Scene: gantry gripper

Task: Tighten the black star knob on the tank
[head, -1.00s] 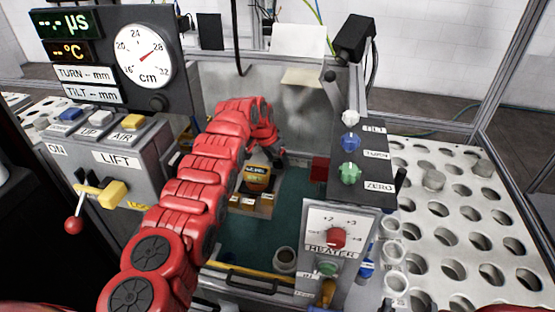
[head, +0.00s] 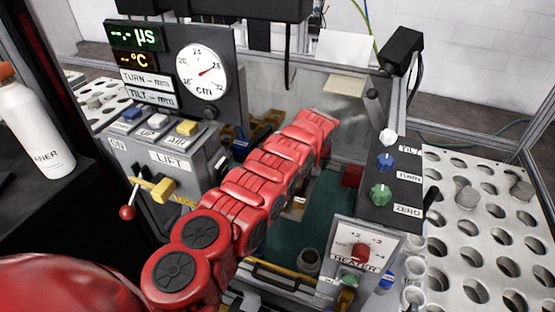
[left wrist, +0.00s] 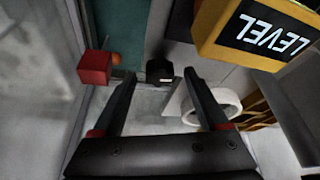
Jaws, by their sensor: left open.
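In the left wrist view a small dark knob-like part (left wrist: 159,69) with a pale mark sits ahead, between the fingertips in the picture. It may be the black star knob; its star shape cannot be made out. My left gripper (left wrist: 160,78) is open and empty, and a gap to the dark part seems to remain. In the head view my left arm reaches into the tank (head: 330,215), and its gripper is hidden behind the arm's last link. I cannot pick out the star knob in the head view. My right gripper is not in view.
The heater box (head: 362,255), knob panel (head: 385,180) and lift box (head: 165,165) flank the tank. A perforated rack (head: 475,235) stands right.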

